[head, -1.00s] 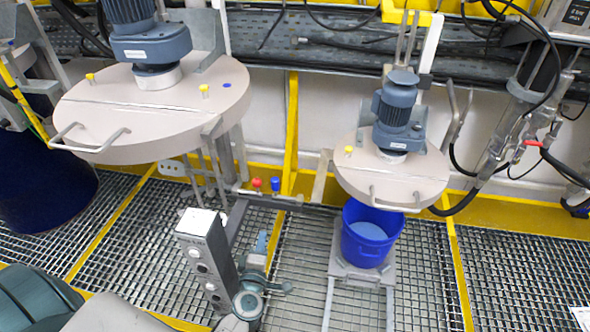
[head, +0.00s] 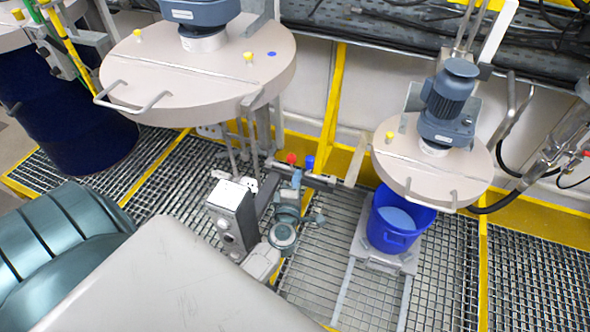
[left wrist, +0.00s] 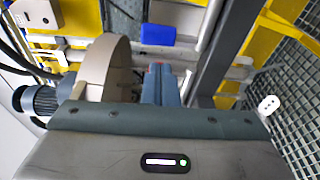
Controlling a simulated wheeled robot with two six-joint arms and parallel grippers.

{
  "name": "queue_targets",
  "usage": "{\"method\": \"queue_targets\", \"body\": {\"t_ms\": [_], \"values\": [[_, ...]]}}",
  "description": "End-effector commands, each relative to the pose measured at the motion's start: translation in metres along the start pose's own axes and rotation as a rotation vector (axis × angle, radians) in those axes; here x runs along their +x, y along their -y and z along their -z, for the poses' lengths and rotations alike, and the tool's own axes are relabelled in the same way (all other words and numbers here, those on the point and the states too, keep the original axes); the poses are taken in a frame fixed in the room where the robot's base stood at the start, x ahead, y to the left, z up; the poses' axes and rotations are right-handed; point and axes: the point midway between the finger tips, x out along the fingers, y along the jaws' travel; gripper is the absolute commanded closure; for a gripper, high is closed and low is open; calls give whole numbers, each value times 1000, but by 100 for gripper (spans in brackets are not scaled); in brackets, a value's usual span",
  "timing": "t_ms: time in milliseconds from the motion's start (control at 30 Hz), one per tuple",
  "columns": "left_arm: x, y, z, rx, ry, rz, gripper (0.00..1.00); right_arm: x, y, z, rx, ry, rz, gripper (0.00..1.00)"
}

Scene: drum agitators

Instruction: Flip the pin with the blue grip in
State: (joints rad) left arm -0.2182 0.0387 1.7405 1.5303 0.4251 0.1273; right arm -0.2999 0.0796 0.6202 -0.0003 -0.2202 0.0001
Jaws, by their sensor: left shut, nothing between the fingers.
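The pin with the blue grip (head: 309,162) sits on the grey bar below the left agitator lid, beside a pin with a red grip (head: 291,158). In the left wrist view the blue grip (left wrist: 158,35) shows large, ahead of the fingers and apart from them in the picture. A little red shows right at the fingertips there. My left gripper (head: 296,178) is shut and empty, just in front of the bar and below the two grips. Its closed fingers (left wrist: 161,72) hide part of the bar in the left wrist view. My right gripper is out of view.
The left agitator lid (head: 205,70) overhangs the bar. The right agitator lid (head: 430,168) stands above a blue bucket (head: 398,222). A grey control box (head: 232,212) is close left of my gripper. Open floor grating (head: 315,265) lies in front.

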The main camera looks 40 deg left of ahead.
Motion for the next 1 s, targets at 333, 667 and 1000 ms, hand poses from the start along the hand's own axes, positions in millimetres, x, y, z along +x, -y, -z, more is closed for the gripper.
{"method": "queue_targets", "body": {"t_ms": [333, 667, 1000], "values": [[46, -1, 0, 0, 0, -1, 100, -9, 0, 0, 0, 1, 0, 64], [50, 0, 0, 0, 0, 1, 100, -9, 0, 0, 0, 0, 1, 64], [43, 1, -38, -4, 0, 1, 100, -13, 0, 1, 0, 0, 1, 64]]}}
